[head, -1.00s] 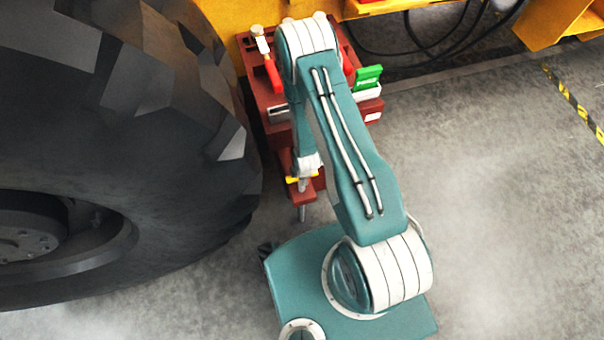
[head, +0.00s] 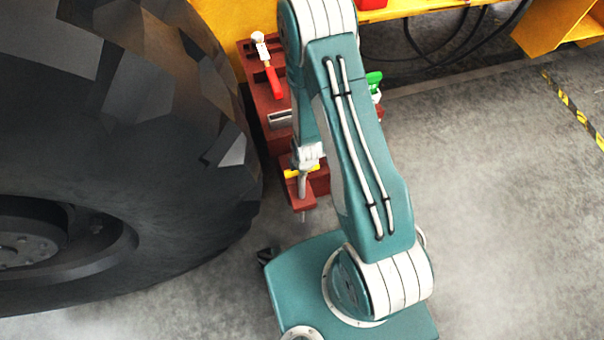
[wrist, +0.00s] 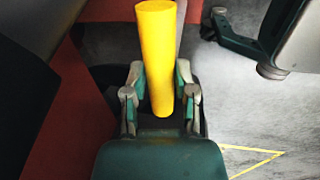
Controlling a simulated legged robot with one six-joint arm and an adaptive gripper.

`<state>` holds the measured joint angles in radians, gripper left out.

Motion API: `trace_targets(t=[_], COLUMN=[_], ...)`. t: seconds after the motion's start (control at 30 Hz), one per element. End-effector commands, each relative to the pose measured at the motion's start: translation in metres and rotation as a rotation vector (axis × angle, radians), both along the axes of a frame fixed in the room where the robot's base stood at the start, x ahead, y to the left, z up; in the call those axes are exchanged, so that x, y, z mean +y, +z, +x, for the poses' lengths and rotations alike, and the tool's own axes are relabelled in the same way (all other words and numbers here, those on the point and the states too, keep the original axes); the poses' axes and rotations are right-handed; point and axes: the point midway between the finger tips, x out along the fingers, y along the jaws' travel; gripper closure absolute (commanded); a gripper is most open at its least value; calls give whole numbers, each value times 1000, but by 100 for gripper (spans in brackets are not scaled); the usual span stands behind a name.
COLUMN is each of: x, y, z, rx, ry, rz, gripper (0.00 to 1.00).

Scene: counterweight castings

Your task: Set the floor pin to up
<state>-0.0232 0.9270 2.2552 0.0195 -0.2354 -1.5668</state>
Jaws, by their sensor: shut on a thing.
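The floor pin stands in a dark red bracket (head: 318,184) at the front of the red casting, beside the big tyre. Its yellow handle (head: 299,173) shows just under my gripper (head: 308,158), with a grey shaft (head: 302,188) below it. A good length of shaft stands above the bracket, and only a short tip shows below it. In the wrist view the yellow handle (wrist: 157,50) lies between the two fingers of my gripper (wrist: 160,85), which is shut on it. Part of the handle is hidden by my gripper in the head view.
The large black tyre (head: 130,90) is close on the left. A white-headed red lever (head: 270,72) and a partly hidden green-topped part (head: 374,80) sit on the red casting behind. Bare concrete floor (head: 480,220) lies open on the right.

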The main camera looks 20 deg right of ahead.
Motion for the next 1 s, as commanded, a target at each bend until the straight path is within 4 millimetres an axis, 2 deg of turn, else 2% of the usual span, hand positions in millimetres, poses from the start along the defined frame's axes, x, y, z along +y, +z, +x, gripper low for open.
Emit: trace_targets(t=[0.03,0.2,0.53,0.57,0.6,0.63,1.0], x=[0,0,0,0,0,0,0], y=[8,20,23,23,23,23,22], z=[3,2,2,3,3,2,1], rx=[-10,-7,-10,-10,-10,-10,-4], ry=[0,0,0,0,0,0,0], rz=[0,0,0,0,0,0,0], gripper=[100,100,100,59,41,30,30])
